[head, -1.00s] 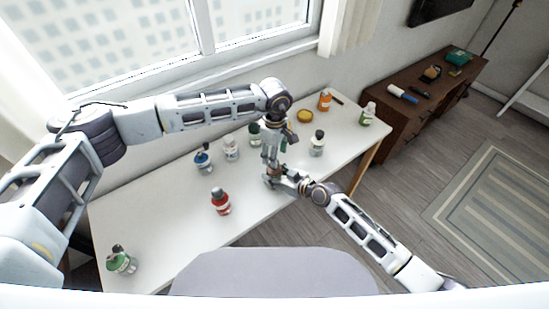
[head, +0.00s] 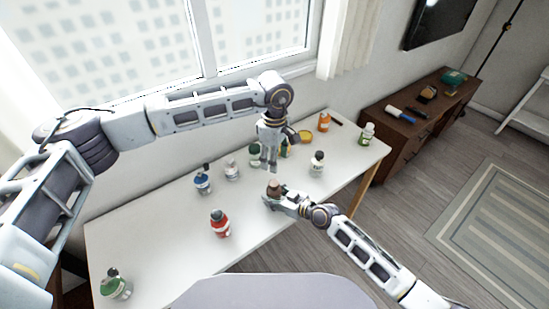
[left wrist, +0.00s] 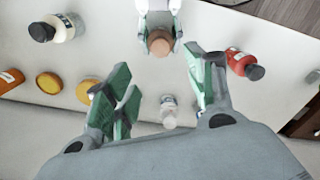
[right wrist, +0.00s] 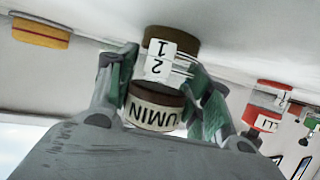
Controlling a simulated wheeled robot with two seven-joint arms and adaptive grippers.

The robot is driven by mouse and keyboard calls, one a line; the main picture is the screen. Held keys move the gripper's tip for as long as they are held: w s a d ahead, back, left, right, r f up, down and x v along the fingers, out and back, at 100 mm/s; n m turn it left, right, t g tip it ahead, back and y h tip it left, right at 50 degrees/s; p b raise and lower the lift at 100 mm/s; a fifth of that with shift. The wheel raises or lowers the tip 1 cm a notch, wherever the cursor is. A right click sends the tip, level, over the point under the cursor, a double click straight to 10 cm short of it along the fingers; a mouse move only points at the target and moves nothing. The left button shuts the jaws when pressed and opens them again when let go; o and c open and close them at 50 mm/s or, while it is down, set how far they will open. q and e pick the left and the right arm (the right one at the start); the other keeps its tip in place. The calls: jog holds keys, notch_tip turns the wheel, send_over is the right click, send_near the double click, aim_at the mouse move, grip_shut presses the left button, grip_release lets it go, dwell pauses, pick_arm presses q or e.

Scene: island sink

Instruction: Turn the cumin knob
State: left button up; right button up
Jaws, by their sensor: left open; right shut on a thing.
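The cumin container (right wrist: 152,112) is a small cylinder with brown bands, a label reading "UMIN" and a white panel with 1 and 2, upside down in the right wrist view. Its round brown top shows in the head view (head: 274,187) and left wrist view (left wrist: 160,44). My right gripper (head: 273,201) is shut on it, with a finger on each side. I cannot tell whether it touches the table. My left gripper (head: 268,165) is open and empty, pointing down, just behind and above it in the head view, apart from it.
The white table (head: 165,240) holds several bottles around the grippers: a red one (head: 220,226) in front, blue (head: 203,181) and white (head: 232,170) ones at left, and a dark-capped one (head: 317,165) at right. A yellow disc (head: 305,136) lies behind.

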dwell(0.3)
pick_arm(q)
jog(key=n, duration=2.1)
jog(key=shift+a+r+n, duration=0.1)
jog(key=shift+r+n, duration=0.1)
jog(key=shift+n, duration=0.1)
dwell(0.6)
jog(key=shift+f, duration=0.1)
dwell(0.4)
